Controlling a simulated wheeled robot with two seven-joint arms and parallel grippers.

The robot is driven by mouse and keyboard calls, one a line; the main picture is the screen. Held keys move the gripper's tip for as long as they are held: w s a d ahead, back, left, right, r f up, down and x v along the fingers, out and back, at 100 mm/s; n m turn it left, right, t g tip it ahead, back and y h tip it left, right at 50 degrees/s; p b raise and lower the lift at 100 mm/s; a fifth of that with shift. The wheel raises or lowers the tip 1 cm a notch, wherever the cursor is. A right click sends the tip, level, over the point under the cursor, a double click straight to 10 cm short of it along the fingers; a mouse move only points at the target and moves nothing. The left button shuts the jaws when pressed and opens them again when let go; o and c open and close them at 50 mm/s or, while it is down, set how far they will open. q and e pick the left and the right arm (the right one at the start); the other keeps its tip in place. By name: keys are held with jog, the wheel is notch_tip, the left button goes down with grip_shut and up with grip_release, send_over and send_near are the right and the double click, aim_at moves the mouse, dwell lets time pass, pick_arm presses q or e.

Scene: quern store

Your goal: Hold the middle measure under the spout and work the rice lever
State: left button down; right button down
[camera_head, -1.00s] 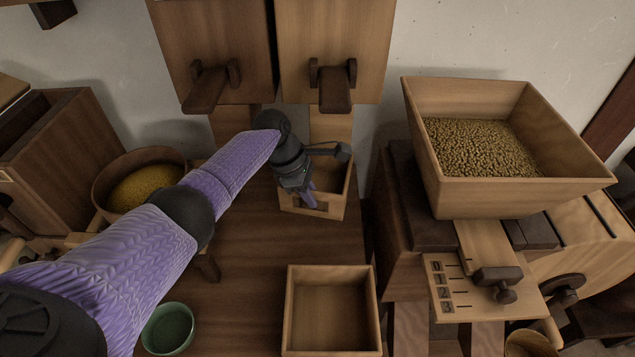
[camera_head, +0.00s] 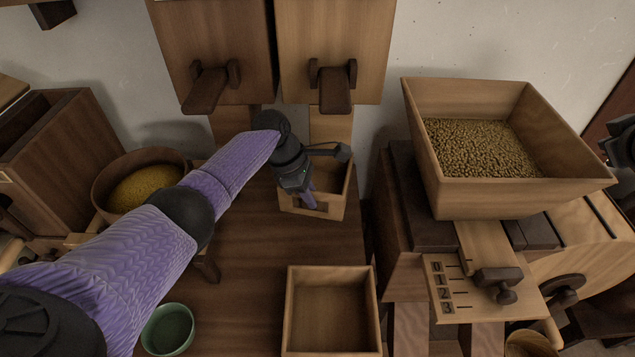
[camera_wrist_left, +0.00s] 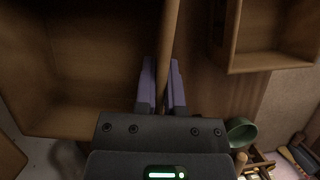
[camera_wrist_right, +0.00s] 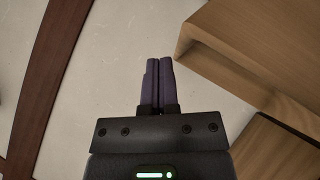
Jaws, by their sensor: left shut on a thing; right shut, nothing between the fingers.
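A square wooden measure (camera_head: 337,207) stands below the right-hand chute in the head view. My left gripper (camera_head: 311,200) is shut on its near wall; in the left wrist view the wall's rim (camera_wrist_left: 169,35) runs between the fingers (camera_wrist_left: 161,85). Two wall bins hang above, with a dark left lever (camera_head: 207,88) and a dark right lever (camera_head: 335,88); I cannot tell which is rice. A second open wooden measure (camera_head: 378,320) stands nearer, empty. My right gripper (camera_wrist_right: 159,82) is shut and empty, before pale wall; part of that arm shows at the head view's right edge.
A hopper of grain (camera_head: 425,165) stands on a mill at right, with a marked slide plate (camera_head: 440,295) below it. A bowl of yellow grain (camera_head: 104,190) and a green bowl (camera_head: 168,330) are at left. Bare tabletop (camera_head: 245,285) lies between the green bowl and the nearer measure.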

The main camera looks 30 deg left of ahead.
jog(key=a+r+y, duration=0.3)
jog(key=a+r, duration=0.2)
jog(key=a, duration=0.7)
notch_tip(320, 180, up, 10)
jog(key=n+g+y, duration=0.3)
jog(key=g+y, duration=0.1)
jog(key=g, duration=0.2)
send_over(341, 102)
jog(key=shift+w+a+f, duration=0.1)
jog(key=shift+a+f, duration=0.05)
jog(key=shift+f, duration=1.3)
jog(key=shift+w+a+f, duration=0.1)
jog(key=shift+f, duration=1.35)
jog(key=shift+f, duration=2.4)
